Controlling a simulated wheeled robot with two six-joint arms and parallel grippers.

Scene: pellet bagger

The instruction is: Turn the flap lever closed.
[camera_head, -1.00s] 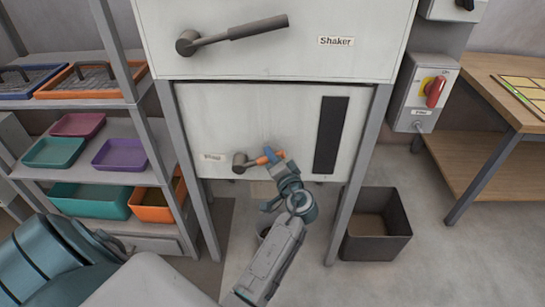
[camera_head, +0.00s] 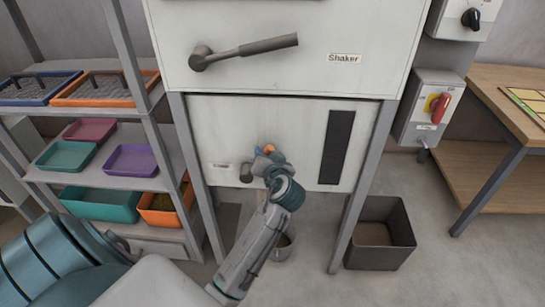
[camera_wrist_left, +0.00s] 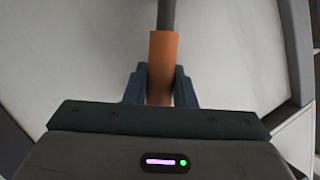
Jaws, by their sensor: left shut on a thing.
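The flap lever is on the white lower panel (camera_head: 230,130) of the machine. Its dark hub (camera_head: 246,173) sits beside a small label, and its orange grip (camera_wrist_left: 163,50) points up and to the right from the hub in the head view. My left gripper (camera_head: 270,153) is at the grip, its blue fingertips on either side of it. In the left wrist view the left gripper (camera_wrist_left: 160,88) is shut on the orange grip, with the dark shaft running beyond it. My gripper partly hides the lever in the head view. My right gripper is not in view.
Above is the Shaker lever (camera_head: 245,49). A dark slot (camera_head: 337,147) is right of the flap lever. A bucket (camera_head: 282,248) stands beneath the panel, and a dark bin (camera_head: 380,258) at right. A shelf of trays is at left, a wooden table (camera_head: 500,180) at right.

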